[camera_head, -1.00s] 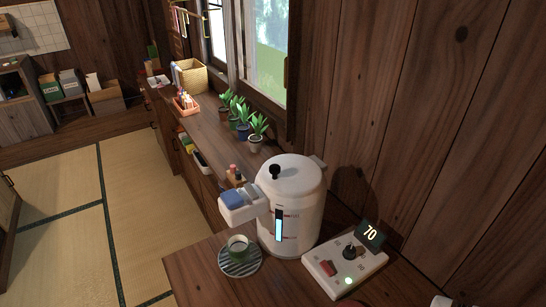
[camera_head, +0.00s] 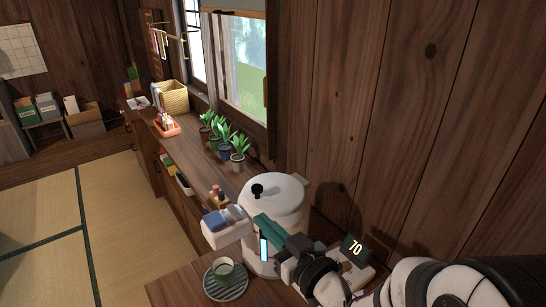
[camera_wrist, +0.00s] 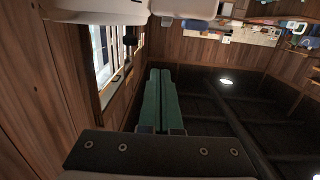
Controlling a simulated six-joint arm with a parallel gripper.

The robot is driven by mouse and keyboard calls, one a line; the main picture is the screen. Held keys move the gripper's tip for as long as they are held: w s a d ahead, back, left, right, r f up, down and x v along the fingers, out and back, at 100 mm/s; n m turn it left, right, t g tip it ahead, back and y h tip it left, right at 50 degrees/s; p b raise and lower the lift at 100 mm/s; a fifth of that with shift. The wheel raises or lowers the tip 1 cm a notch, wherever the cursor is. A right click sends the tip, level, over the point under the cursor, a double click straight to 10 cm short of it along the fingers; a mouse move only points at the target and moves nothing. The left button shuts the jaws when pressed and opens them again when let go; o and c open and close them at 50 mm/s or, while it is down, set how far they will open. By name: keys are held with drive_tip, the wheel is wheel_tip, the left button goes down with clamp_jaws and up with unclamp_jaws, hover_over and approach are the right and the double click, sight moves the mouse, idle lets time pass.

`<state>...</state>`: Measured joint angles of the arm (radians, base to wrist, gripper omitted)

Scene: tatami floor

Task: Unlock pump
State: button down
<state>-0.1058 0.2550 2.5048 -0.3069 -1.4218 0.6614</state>
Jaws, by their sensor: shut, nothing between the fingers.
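The white pump pot (camera_head: 284,190) stands on the wooden counter, with a black knob (camera_head: 257,190) on its lid. Its spout head (camera_head: 225,232) juts to the left and carries a blue part (camera_head: 215,221). A lit blue level strip (camera_head: 263,249) shows on its front. My gripper (camera_head: 260,219), with green fingers, is shut and empty. It is in front of the pot, just right of the spout in the picture; I cannot tell if it touches. In the wrist view, the shut fingers (camera_wrist: 160,72) point towards the white shapes of the pot (camera_wrist: 95,8) along the top edge.
Potted plants (camera_head: 221,140) line the window side. A wooden wall (camera_head: 400,120) stands close behind.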

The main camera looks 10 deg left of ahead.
drive_tip(key=shift+s+a+r, duration=0.1)
drive_tip(key=shift+s+a, duration=0.05)
drive_tip(key=shift+a, duration=0.1)
hover_over(238, 216)
drive_tip(key=shift+s+d+f, duration=0.1)
drive_tip(key=shift+s+f, duration=0.15)
wheel_tip(238, 216, down, 3)
drive_tip(key=shift+w+r, duration=0.1)
drive_tip(key=shift+w, duration=0.05)
drive_tip(key=shift+f, duration=0.55)
